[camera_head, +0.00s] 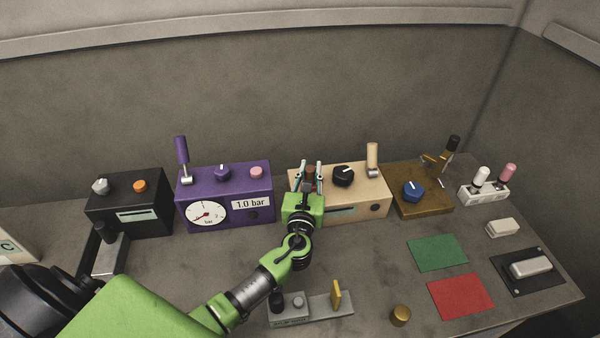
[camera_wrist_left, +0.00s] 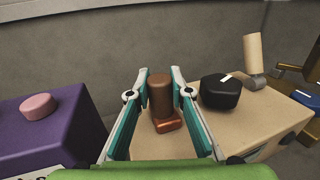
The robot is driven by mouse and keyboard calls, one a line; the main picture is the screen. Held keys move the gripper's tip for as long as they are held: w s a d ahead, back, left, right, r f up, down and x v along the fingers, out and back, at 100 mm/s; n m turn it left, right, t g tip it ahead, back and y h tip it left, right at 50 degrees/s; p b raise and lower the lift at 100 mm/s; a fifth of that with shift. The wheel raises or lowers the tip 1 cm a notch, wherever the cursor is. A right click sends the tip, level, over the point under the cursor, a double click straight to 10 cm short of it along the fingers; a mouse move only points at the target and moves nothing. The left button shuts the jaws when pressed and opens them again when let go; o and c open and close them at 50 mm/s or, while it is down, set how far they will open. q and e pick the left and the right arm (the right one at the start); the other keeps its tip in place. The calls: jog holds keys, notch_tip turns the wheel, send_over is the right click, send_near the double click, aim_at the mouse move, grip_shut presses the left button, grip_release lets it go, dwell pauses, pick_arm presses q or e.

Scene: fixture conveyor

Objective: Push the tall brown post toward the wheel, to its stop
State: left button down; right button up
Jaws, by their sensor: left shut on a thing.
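The tall brown post (camera_wrist_left: 160,94) stands upright on the beige box (camera_head: 372,198), with a reddish-brown block (camera_wrist_left: 170,126) at its foot in the left wrist view. My left gripper (camera_head: 311,168) has reached the box's left part and is shut on the post, one finger on each side of it. In the head view the fingers largely hide the post. A black round wheel with a white mark (camera_head: 343,176) sits on the same box, right of the post; it also shows in the left wrist view (camera_wrist_left: 220,92). My right gripper is not in view.
A beige lever (camera_head: 372,158) rises right of the wheel. The purple box (camera_head: 240,186) with a gauge stands close on the left, the brown box (camera_head: 425,203) on the right. A grey fixture with a yellow tab (camera_head: 337,296) lies in front. The wall is behind.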

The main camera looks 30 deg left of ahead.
pick_arm(q)
jog(key=shift+w+d, duration=0.35)
jog(key=shift+d, duration=0.25)
jog(key=c, duration=1.8)
grip_release()
jog(key=shift+w+d, duration=0.1)
jog(key=shift+w, duration=0.05)
jog(key=shift+s, duration=0.35)
jog(key=v, duration=1.1)
jog(key=shift+s+d, duration=0.15)
jog(key=shift+d, duration=0.05)
